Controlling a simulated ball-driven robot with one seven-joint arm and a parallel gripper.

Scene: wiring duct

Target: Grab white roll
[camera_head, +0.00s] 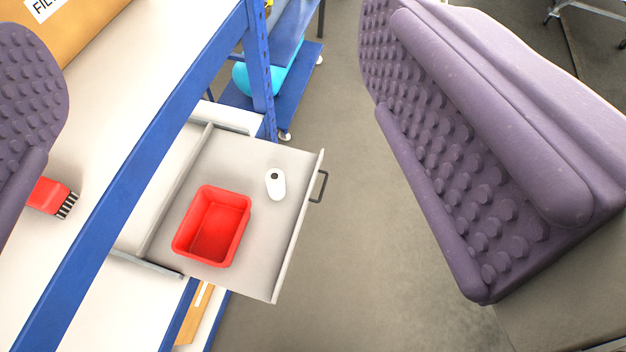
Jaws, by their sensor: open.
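The white roll (276,184) is a small white cylinder with a dark hole in its end. It lies in an open, light grey drawer (262,264), close to the drawer's front panel and handle. My gripper (215,165) shows as two purple, studded fingers, one at the left edge and a larger one at the right. They are wide apart and hold nothing. The roll is in view between them and beyond them, touching neither.
A red bin (212,226) stands in the drawer beside the roll. The drawer sticks out from a blue-edged white workbench (110,110). A red brush (50,197) and a cardboard box (85,25) are on the bench. A blue cart (300,85) stands behind. The grey floor right of the drawer is clear.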

